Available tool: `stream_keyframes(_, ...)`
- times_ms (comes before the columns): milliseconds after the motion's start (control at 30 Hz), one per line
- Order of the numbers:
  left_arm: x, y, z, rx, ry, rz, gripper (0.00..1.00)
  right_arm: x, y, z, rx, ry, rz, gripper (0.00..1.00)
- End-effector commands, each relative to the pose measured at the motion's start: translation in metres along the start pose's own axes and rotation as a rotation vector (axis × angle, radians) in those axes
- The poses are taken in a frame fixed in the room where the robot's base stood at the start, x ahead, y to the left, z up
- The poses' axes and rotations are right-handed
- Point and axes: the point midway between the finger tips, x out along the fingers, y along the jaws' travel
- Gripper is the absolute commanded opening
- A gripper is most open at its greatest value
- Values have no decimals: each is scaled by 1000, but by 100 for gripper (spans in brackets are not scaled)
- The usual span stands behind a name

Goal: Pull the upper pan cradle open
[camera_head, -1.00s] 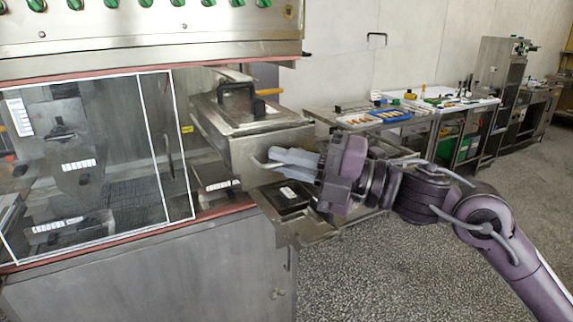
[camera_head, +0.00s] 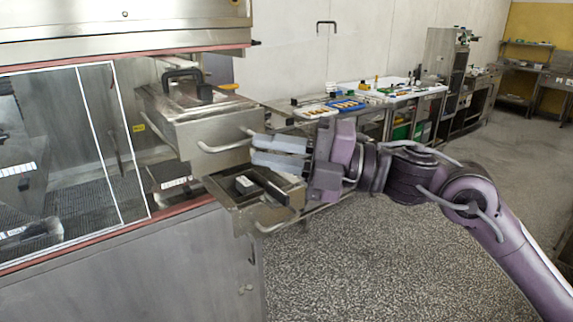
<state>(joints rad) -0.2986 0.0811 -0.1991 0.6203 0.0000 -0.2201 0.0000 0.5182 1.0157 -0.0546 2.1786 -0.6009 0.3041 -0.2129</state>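The upper pan cradle (camera_head: 212,137) is a steel box with a black handle on its lid, sticking out of the machine's side opening. A curved bar handle (camera_head: 222,148) is on its front. My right gripper (camera_head: 251,149) is at the right end of this handle, with its two grey fingers apart and a gap between them. The fingers look empty; whether a fingertip touches the bar is unclear. Below, a lower open tray (camera_head: 238,209) with its own bar handle (camera_head: 275,224) also sticks out, partly under the gripper. My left gripper is not in view.
The steel machine (camera_head: 130,270) with a clear window panel (camera_head: 85,150) fills the left. A workbench with a blue tray (camera_head: 347,104) and small items stands at the back. The speckled floor (camera_head: 390,260) is clear at the right.

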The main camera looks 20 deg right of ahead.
Motion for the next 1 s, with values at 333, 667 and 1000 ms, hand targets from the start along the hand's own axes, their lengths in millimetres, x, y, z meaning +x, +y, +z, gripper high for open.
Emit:
stream_keyframes(333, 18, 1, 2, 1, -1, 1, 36, -30, -1, -1, 0, 2, -1, 17)
stream_keyframes(667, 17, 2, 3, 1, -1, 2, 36, -30, 0, -1, 0, 2, 0, 17)
stream_keyframes(1000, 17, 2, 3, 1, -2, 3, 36, -42, -30, 60, 161, -127, 63, 17)
